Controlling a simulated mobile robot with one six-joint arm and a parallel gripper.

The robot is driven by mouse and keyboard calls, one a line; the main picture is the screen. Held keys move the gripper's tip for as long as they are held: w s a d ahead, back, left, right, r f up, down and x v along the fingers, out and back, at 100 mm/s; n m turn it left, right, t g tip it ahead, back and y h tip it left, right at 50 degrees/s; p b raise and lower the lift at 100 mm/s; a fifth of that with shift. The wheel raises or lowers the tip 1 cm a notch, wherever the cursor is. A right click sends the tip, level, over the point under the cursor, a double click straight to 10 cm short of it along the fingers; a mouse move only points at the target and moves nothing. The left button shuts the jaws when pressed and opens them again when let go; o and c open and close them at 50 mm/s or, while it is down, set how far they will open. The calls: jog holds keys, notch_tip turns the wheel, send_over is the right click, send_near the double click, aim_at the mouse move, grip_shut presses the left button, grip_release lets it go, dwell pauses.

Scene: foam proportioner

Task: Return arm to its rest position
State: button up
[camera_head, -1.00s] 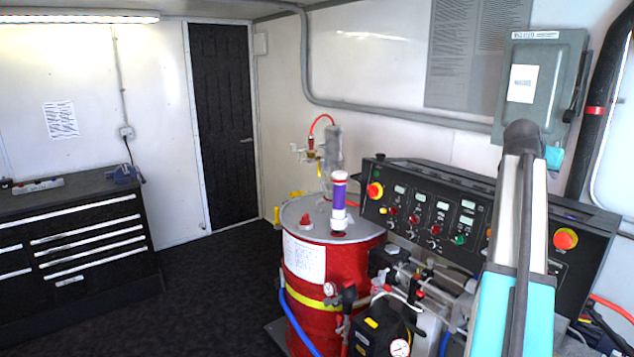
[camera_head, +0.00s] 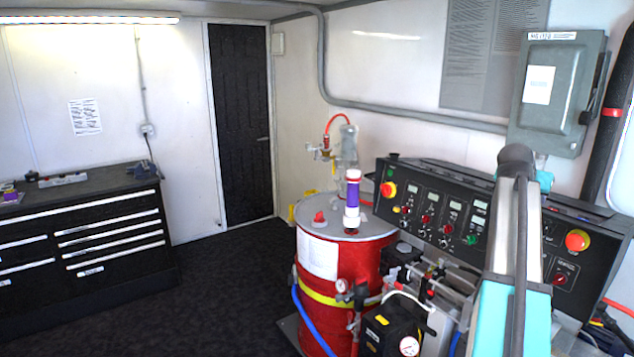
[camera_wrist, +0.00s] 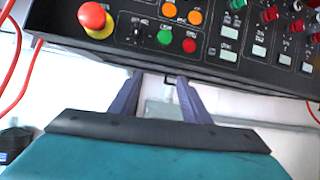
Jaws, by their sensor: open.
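My arm (camera_head: 515,250), teal and white with a dark cable along it, rises at the right of the head view in front of the black control panel (camera_head: 405,196). In the wrist view my gripper (camera_wrist: 160,78) has its two dark fingers apart with nothing between them. Its fingertips point toward the panel's lower edge; whether they touch it I cannot tell. The gripper cannot be made out in the head view.
A red drum (camera_head: 375,262) with a purple and white cylinder (camera_head: 352,200) on top stands left of the panel. A red emergency button (camera_wrist: 92,16) sits near the gripper. A black drawer cabinet (camera_head: 80,245) stands left, with open dark floor (camera_head: 230,270) between.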

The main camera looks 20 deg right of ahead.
jog(key=w+a+f+n+y, duration=0.2)
jog(key=w+a+f, duration=0.2)
jog(key=a+f, duration=0.45)
jog(key=w+a+f+n+y, duration=0.15)
jog(key=w+a+f, duration=0.25)
jog(key=a+f, duration=0.5)
jog(key=w+a+f+n+y, duration=0.2)
jog(key=w+a+f, duration=0.2)
jog(key=a+f, duration=0.55)
jog(key=s+a+f+n+g+y, duration=0.1)
jog(key=s+a+f+n+y, duration=0.1)
jog(key=a+f, duration=0.95)
jog(key=s+a+f+n+g+y, duration=0.1)
jog(key=s+a+f+n+y, duration=0.15)
jog(key=a+f, duration=0.85)
jog(key=s+a+f+n+g, duration=0.1)
jog(key=s+a+f+n, duration=0.1)
jog(key=s+a+f, duration=0.5)
jog(key=s+a+f+n+g, duration=0.15)
jog(key=s+a, duration=0.25)
jog(key=a, duration=0.5)
jog(key=s+f+g+b, duration=0.5)
jog(key=s+f+b, duration=0.5)
jog(key=s+f, duration=1.6)
notch_tip(320, 180, down, 3)
jog(key=shift+d+r+g, duration=0.2)
jog(key=shift+d+g, duration=0.15)
